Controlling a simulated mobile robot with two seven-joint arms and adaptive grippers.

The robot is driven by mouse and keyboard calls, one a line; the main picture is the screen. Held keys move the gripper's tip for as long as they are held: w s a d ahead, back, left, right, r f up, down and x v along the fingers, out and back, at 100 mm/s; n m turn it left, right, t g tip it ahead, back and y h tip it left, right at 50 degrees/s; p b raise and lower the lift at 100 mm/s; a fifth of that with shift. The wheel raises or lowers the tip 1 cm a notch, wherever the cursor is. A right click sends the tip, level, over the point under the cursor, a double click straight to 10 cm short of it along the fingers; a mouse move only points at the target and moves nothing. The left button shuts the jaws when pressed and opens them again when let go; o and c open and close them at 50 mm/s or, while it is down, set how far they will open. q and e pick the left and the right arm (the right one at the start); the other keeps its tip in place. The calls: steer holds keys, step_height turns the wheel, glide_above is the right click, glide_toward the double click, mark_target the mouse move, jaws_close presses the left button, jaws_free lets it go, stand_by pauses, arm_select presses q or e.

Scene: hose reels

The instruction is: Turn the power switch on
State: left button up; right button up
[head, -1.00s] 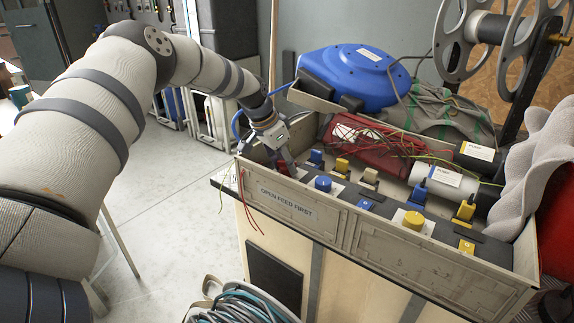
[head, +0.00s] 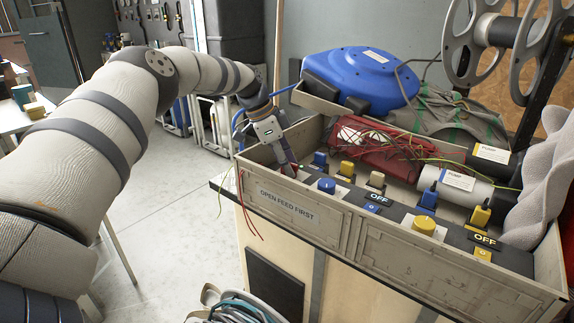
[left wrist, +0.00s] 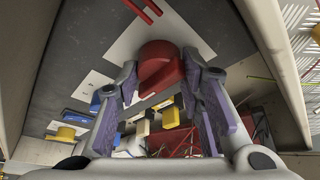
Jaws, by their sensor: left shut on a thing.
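A control panel in an open box carries a red rotary knob (left wrist: 160,68) on a white plate at its left end. My left gripper (left wrist: 160,80) has a finger on each side of this knob in the left wrist view, closed on it. In the head view the gripper (head: 289,168) reaches down into the left corner of the box and hides most of the knob. Beside it are blue (head: 320,158), yellow (head: 346,167) and beige (head: 376,179) toggles, a blue round knob (head: 326,186) and a yellow round knob (head: 424,224). I cannot read which is the power switch. My right gripper is out of view.
The box's front wall (head: 330,227) bears a sign, "OPEN FEED FIRST" (head: 289,205). Red wires and a red cylinder (head: 385,145) lie behind the switches. A blue hose reel (head: 360,78) stands at the back. "OFF" labels (head: 486,239) show on the panel.

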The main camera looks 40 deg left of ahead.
arm_select(q)
steer(key=shift+d, duration=0.1)
steer(key=o, duration=1.1)
steer(key=shift+o, duration=0.2)
steer(key=v, duration=1.2)
